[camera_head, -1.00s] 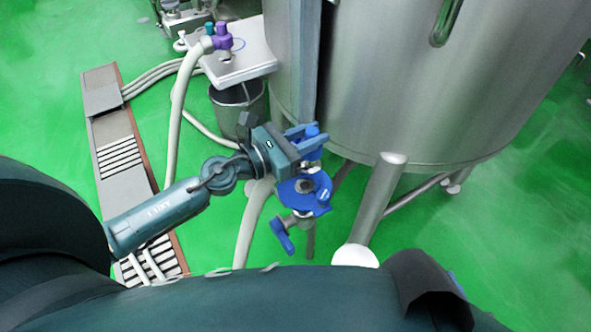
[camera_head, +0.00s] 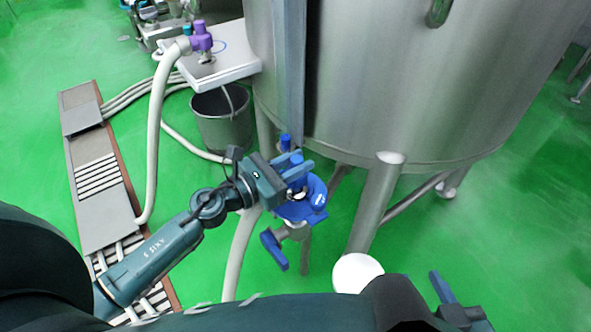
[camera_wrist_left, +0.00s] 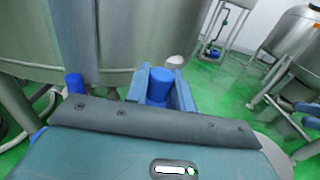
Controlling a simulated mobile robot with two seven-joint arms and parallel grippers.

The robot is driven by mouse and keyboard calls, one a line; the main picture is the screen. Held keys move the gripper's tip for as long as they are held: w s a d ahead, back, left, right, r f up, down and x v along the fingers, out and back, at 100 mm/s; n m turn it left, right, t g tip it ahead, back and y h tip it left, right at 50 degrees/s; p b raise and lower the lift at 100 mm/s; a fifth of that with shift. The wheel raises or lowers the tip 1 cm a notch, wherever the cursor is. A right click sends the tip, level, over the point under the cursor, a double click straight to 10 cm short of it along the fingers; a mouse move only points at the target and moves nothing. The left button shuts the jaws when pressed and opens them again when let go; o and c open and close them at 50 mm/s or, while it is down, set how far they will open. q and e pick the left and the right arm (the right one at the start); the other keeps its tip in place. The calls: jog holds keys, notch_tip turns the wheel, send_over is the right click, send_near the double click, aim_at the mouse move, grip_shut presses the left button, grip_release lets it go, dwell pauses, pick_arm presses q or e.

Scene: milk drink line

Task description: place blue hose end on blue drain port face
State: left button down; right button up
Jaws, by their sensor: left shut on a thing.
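My left gripper (camera_head: 300,172) is shut on a blue cylindrical piece, which looks like the blue hose end (camera_wrist_left: 158,86) and stands between the fingers in the left wrist view. In the head view the gripper hides most of it. The blue drain port (camera_head: 313,203) shows as a blue disc just below the fingers, above a metal valve with a blue handle (camera_head: 273,250). I cannot tell whether the hose end touches the port face. A pale hose (camera_head: 241,255) runs down below the gripper. My right gripper (camera_head: 458,312) is partly in view at the bottom right, its opening unclear.
The steel tank (camera_head: 390,80) and its leg (camera_head: 376,205) stand close behind and right of the gripper. A bucket (camera_head: 222,122) and a panel with a purple hose end (camera_head: 201,40) are at the upper left. Green floor is free at right.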

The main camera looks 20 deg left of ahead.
pick_arm(q)
jog(key=shift+f, duration=0.15)
jog(key=c, duration=1.2)
grip_release()
